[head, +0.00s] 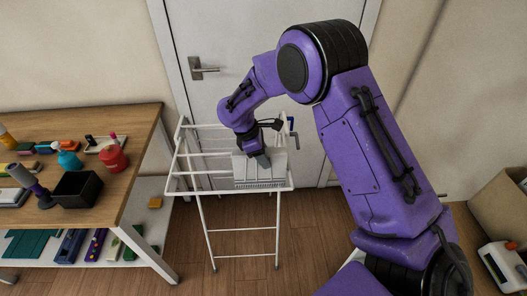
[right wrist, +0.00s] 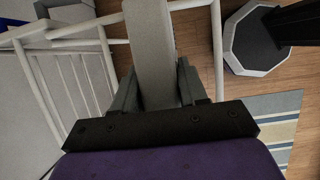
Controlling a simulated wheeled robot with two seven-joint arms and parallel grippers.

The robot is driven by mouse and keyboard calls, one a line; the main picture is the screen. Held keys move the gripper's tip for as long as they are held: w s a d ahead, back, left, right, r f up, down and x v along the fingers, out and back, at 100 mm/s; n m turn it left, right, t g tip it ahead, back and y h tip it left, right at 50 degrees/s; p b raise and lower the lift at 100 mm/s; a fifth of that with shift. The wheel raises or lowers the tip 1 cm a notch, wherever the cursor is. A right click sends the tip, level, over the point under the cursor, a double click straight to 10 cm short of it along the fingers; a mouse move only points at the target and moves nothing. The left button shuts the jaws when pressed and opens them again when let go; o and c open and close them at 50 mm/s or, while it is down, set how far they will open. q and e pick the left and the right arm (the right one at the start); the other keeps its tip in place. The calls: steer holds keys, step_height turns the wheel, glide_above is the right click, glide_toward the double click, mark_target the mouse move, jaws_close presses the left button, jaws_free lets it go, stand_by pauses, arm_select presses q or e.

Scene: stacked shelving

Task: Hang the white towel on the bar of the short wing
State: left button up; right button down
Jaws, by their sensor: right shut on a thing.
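The drying rack (head: 244,256) stands in front of the door, with white rails and thin legs. The white towel (head: 245,173) is a pale folded piece over the rack's near right part, with a fringed lower edge. My right gripper (head: 262,157) reaches down to it and is shut on it. In the right wrist view the towel (right wrist: 149,45) runs as a pale strip between the fingers (right wrist: 157,95), with rack bars (right wrist: 75,32) beyond and to the left. I cannot tell whether the towel rests on a bar. My left gripper is not in view.
A wooden table (head: 131,128) with bottles, a black bin (head: 78,188) and small items stands left, above a lower shelf (head: 150,190). A cardboard box (head: 497,208) is at the far right. A striped mat (right wrist: 283,118) lies on the floor. Floor before the rack is clear.

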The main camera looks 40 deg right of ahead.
mark_target(263, 171)
steer(key=shift+f+b, duration=1)
steer(key=shift+f, duration=2.7)
steer(key=c, duration=0.6)
jaws_free()
steer(key=shift+r, duration=0.15)
steer(key=p+v, duration=0.3)
steer(key=shift+p+v, duration=0.55)
steer(key=shift+v, duration=0.85)
steer(key=shift+a, duration=0.1)
